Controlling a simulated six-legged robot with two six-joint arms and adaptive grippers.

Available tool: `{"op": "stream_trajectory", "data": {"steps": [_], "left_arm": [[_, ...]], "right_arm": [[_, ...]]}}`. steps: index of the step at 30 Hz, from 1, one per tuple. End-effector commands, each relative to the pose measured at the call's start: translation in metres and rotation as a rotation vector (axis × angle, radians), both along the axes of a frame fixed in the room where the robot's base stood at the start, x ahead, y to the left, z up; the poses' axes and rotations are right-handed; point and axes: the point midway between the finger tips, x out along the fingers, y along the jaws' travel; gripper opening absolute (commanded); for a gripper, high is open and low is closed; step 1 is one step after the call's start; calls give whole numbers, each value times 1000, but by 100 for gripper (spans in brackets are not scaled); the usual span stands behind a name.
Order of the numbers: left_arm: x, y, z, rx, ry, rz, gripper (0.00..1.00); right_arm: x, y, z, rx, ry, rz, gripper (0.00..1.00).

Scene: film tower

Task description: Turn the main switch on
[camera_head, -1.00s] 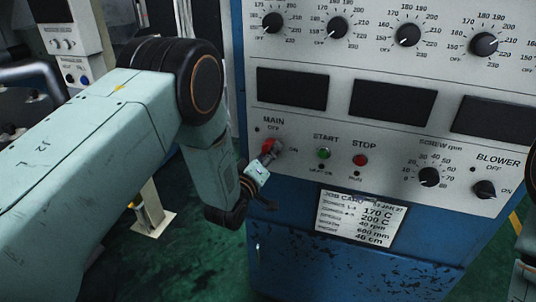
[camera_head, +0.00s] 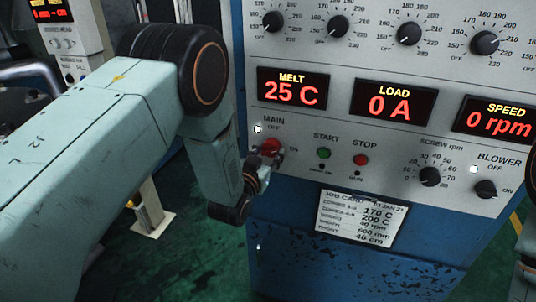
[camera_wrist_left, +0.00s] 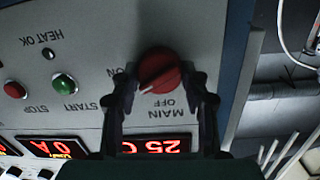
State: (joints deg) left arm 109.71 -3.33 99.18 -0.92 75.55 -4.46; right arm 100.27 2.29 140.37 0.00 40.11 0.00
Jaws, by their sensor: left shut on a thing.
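The main switch (camera_head: 270,147) is a red rotary knob under the label MAIN on the grey panel. In the left wrist view the red knob (camera_wrist_left: 159,70) appears upside down, its white pointer mark slanting between OFF and ON. My left gripper (camera_head: 263,166) is at the knob; in the left wrist view its two dark fingers (camera_wrist_left: 163,84) stand on either side of it, shut on it. A white lamp (camera_head: 258,129) beside the MAIN label is lit. The right gripper is not in view.
The displays read MELT 25 C (camera_head: 292,90), LOAD 0 A (camera_head: 393,104) and SPEED 0 rpm (camera_head: 498,118). The green START button (camera_head: 324,153) and red STOP button (camera_head: 360,160) are right of the switch. A job card (camera_head: 361,218) hangs below. The blower knob (camera_head: 486,189) is farther right.

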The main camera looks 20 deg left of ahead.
Motion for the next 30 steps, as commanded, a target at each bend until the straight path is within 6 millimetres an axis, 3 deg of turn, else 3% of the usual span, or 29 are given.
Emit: {"op": "stream_trajectory", "data": {"steps": [15, 30], "left_arm": [[3, -1, 7, 389, -32, 3, 14], [4, -1, 8, 503, -37, 4, 14]], "right_arm": [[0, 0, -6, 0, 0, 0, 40], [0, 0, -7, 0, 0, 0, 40]]}}
